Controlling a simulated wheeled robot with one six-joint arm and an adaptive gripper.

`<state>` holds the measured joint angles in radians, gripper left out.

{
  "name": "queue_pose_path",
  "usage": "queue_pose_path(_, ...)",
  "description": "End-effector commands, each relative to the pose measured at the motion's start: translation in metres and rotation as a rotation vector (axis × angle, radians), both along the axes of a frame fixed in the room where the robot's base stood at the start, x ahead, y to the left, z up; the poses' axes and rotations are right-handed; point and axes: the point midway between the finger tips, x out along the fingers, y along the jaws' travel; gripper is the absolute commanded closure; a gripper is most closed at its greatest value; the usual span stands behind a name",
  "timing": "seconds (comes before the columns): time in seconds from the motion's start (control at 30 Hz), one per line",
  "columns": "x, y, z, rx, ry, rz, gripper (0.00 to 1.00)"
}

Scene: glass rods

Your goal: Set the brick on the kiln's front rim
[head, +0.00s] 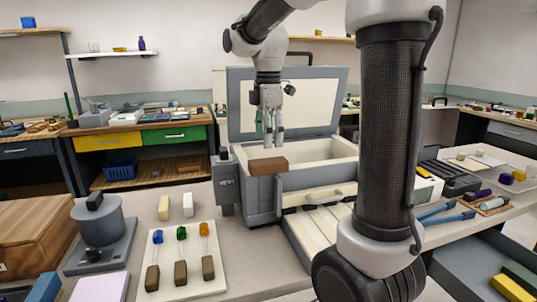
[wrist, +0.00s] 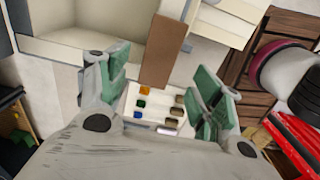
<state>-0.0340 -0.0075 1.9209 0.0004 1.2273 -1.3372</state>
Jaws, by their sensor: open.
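The kiln (head: 262,213) is a grey box with a cream lining, and its lid (head: 285,103) stands open at the back. A brown brick (head: 268,166) lies flat on the left part of the kiln's front rim. In the wrist view the brick (wrist: 162,48) lies along the rim beside the pale kiln chamber (wrist: 80,35). My gripper (head: 269,136) points down above the brick, with a gap between them. In the wrist view its green-padded fingers (wrist: 163,78) are spread apart with nothing held between them.
A white board (head: 190,275) with several coloured glass rods lies on the table at the front left. A grey round device (head: 100,235) and two small pale blocks stand near it. A pale slatted drawer (head: 325,228) juts out in front of the kiln.

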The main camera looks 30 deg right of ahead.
Motion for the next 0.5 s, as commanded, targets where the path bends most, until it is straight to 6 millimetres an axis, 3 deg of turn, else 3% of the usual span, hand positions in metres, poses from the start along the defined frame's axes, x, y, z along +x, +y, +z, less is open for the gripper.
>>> queue_pose_path(0.1, 0.000, 0.000, 0.023, 0.000, -0.003, 0.000, 0.34)
queue_pose_path(0.33, -0.007, -0.001, 0.045, 0.001, -0.010, -0.033, 0.34)
queue_pose_path(0.43, -0.032, -0.003, 0.048, 0.006, -0.050, -0.170, 0.34)
queue_pose_path(0.5, -0.061, -0.005, 0.046, 0.020, -0.096, -0.335, 0.34)
